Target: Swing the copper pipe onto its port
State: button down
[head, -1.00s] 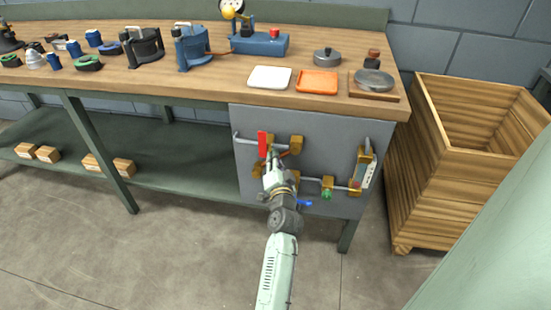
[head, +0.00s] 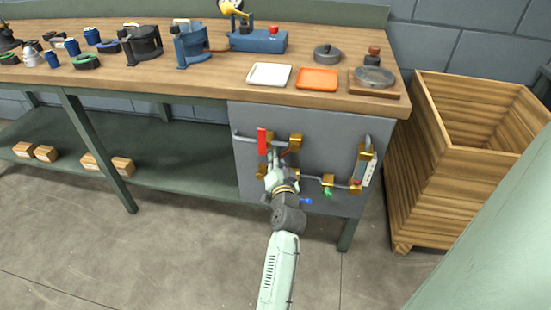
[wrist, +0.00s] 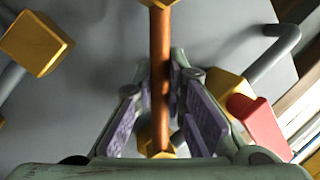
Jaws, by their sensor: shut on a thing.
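The copper pipe (wrist: 160,45) runs straight down the middle of the wrist view, between a brass block (wrist: 160,3) at the top edge and another brass block (wrist: 157,149) low in the picture. My gripper (wrist: 162,85) is shut on the pipe, one finger on each side. At the low block the pipe's end lines up with the brass; I cannot tell whether it is seated. In the head view my gripper (head: 277,160) is at the grey panel (head: 320,130), and only a short piece of pipe (head: 288,152) shows beneath the upper brass block (head: 296,140).
A red lever (head: 262,141) stands beside the gripper on the left. A blue handle (head: 306,201), a green knob (head: 327,191) and a gauge (head: 368,172) sit right of it. The bench top (head: 210,85) overhangs the panel. A wooden crate (head: 440,190) stands at right.

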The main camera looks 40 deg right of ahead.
jog(key=s+n, duration=0.1)
jog(key=d+f+n+g+b, duration=0.1)
jog(key=n, duration=0.1)
jog(key=s+d+f+n+g+b, duration=0.1)
jog(key=n, duration=0.1)
jog(key=shift+s+d, duration=0.15)
jog(key=shift+s, duration=0.2)
jog(key=shift+s+d+n+g, duration=0.4)
jog(key=shift+s+d+n, duration=0.25)
jog(key=shift+n, duration=0.35)
jog(key=shift+s, duration=0.1)
jog(key=c, duration=1.9)
grip_release()
jog(key=v, duration=1.2)
